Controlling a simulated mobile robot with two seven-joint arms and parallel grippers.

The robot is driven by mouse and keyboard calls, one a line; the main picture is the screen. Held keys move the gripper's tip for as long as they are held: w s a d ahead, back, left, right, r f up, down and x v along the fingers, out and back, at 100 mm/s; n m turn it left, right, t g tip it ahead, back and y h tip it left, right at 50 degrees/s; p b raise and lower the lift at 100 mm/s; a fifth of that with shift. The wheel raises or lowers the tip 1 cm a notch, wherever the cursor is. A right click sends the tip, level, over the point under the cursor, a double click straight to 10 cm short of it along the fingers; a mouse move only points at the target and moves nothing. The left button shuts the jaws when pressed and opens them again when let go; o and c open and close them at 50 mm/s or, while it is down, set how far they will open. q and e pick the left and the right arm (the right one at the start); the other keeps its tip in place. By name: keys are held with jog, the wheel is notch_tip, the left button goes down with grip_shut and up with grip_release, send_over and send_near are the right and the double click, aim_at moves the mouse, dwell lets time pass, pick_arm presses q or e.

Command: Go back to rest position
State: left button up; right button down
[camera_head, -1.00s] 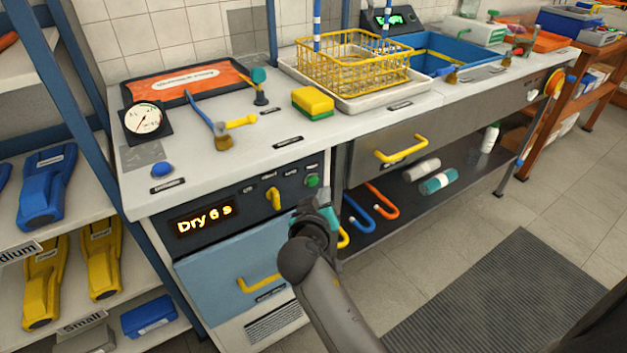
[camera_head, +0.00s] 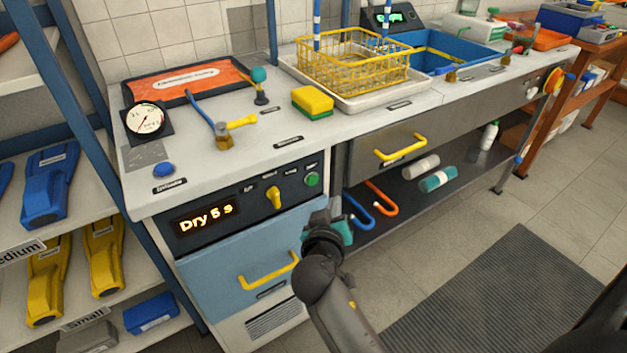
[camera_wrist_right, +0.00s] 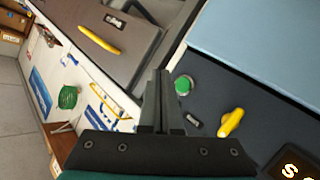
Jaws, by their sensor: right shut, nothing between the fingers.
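My right gripper (camera_head: 322,218) is in front of the testbench, below and to the right of the control panel's green button (camera_head: 312,180). In the right wrist view its two fingers (camera_wrist_right: 161,100) are together with nothing between them. The green button (camera_wrist_right: 183,85) and the yellow knob (camera_wrist_right: 231,122) show there, to the right of the fingers, apart from them. The panel display (camera_head: 205,216) reads "Dry 5 s". The light blue drawer (camera_head: 240,262) with a yellow handle is closed. My left gripper does not show.
A yellow wire basket (camera_head: 352,62) stands in a white tray on the bench, left of a blue basin (camera_head: 455,50). A shelf rack (camera_head: 75,190) with blue and yellow tools stands at the left. Floor around the grey mat (camera_head: 480,290) is clear.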

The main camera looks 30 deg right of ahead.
jog(key=s+a+f+n+g+y+p, duration=0.1)
jog(key=s+a+f+n+y, duration=0.15)
jog(key=f, duration=0.55)
jog(key=s+a+f+n+g+y+p, duration=0.15)
jog(key=s+f, duration=0.25)
jog(key=f, duration=0.4)
jog(key=s+a+f+n+g+y+p, duration=0.1)
jog(key=s+a+f+g+y+p, duration=0.15)
jog(key=f, duration=0.55)
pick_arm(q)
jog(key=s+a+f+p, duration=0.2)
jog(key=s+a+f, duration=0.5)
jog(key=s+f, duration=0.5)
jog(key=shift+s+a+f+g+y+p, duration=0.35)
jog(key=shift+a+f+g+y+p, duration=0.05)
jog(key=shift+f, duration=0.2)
pick_arm(e)
jog(key=s+d+f+g+y, duration=0.1)
jog(key=s+f, duration=0.4)
jog(key=s, duration=0.7)
jog(key=s+d+f+g+y, duration=0.1)
jog(key=s+f, duration=0.5)
jog(key=s, duration=0.6)
jog(key=shift+d+g, duration=0.65)
jog(key=shift+g, duration=0.35)
